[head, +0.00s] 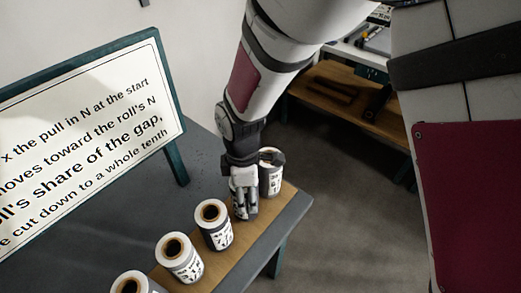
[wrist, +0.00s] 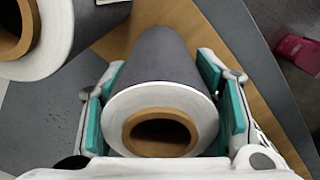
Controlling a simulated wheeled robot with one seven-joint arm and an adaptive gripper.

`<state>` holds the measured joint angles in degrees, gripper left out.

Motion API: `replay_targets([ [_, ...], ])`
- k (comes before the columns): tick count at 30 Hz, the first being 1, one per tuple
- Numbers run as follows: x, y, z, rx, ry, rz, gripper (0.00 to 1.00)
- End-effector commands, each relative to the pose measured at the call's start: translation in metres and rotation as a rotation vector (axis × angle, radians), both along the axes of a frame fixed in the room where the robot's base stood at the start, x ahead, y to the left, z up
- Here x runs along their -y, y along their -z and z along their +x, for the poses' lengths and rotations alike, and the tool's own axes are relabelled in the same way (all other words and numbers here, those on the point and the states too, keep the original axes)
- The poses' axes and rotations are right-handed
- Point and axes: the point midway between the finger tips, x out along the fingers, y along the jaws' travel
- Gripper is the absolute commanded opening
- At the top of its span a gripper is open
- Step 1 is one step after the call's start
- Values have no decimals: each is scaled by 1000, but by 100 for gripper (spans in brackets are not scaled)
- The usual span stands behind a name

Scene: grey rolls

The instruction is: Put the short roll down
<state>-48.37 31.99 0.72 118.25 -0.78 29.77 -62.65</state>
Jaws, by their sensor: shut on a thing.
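My gripper (head: 244,208) points down over the wooden board in the head view, in the line of standing rolls. In the wrist view its teal-padded fingers (wrist: 162,108) are shut on the sides of the short roll (wrist: 152,52). That roll has a grey side, a white end ring and a brown hollow core, and its end faces the wrist camera. In the head view the gripper mostly hides it. I cannot tell whether its lower end touches the board.
Rolls stand close by: one behind to the right (head: 271,180), and others in front to the left (head: 217,233), (head: 183,266), (head: 130,284). The wooden board (head: 235,252) lies on a grey table (head: 296,213). A framed sign (head: 80,135) stands at left. A wooden shelf (head: 335,100) is farther back.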

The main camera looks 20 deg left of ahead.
Motion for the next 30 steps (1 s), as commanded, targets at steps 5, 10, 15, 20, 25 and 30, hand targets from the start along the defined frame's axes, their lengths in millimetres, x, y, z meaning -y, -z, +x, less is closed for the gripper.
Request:
replay_targets([
  [5,0,3,0,0,0,0,69],
  [10,0,2,0,0,0,0,76],
  [15,0,2,0,0,0,0,76],
  [20,-1,-8,1,3,0,3,76],
  [25,-1,-38,2,4,-1,5,76],
  [30,-1,-74,1,3,1,5,76],
])
